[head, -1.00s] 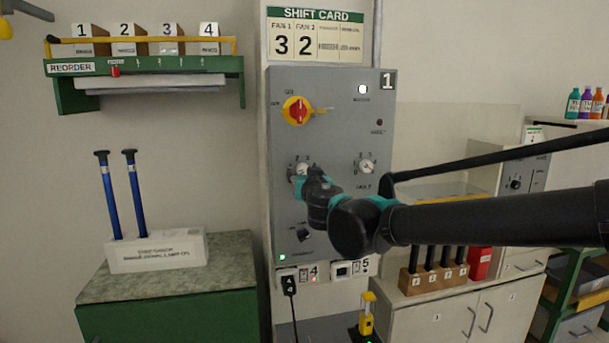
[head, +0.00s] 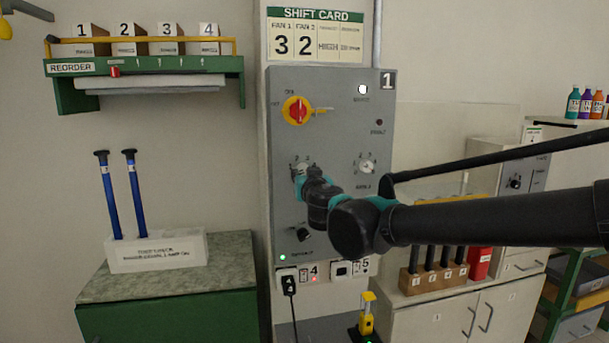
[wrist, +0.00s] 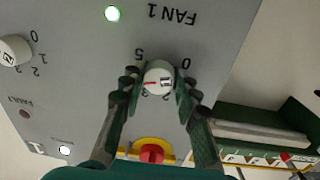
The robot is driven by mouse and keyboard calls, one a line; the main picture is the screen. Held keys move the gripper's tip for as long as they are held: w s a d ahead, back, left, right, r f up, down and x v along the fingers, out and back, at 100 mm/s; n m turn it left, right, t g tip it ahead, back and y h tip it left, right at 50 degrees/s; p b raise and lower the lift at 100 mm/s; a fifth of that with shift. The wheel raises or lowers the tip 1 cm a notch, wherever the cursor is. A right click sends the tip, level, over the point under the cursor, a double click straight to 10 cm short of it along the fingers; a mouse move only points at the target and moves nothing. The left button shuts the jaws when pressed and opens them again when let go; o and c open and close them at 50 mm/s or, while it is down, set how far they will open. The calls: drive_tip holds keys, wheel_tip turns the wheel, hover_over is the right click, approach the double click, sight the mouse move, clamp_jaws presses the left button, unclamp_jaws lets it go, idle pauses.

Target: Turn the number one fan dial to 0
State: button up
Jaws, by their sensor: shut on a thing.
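The number one fan dial (wrist: 158,79) is a round white knob with a red mark, below the FAN 1 label in the wrist view. The mark lies toward the dial's left side there, away from the 0 printed at its upper right; the exact number it points to is hard to read. My gripper (wrist: 157,88) has one dark finger on each side of the knob and is shut on it. In the head view my gripper (head: 304,178) is at the grey panel (head: 335,100), hiding most of the dial.
A second white dial (head: 366,167) sits to the right on the panel. A red and yellow rotary switch (head: 297,110) is above my gripper and a black knob (head: 304,234) below. The shift card (head: 318,35) reads 3 for fan 1 and 2 for fan 2.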

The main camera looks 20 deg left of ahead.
drive_tip(key=n, duration=0.4)
drive_tip(key=shift+n, duration=0.4)
drive_tip(key=n, duration=0.9)
drive_tip(key=n+y, duration=0.1)
drive_tip(key=n, duration=0.7)
drive_tip(key=n+y, duration=0.1)
drive_tip(key=n, duration=0.8)
drive_tip(key=shift+w+d+r+n+g, duration=0.1)
drive_tip(key=shift+d+r+n+g, duration=0.2)
drive_tip(key=shift+g, duration=0.1)
drive_tip(key=n, duration=0.4)
drive_tip(key=shift+a+n, duration=0.1)
drive_tip(key=shift+n, duration=0.2)
drive_tip(key=n, duration=0.4)
drive_tip(key=shift+n, duration=0.3)
drive_tip(key=o, duration=1.2)
drive_tip(key=shift+a+r, duration=0.1)
drive_tip(key=shift+c, duration=0.2)
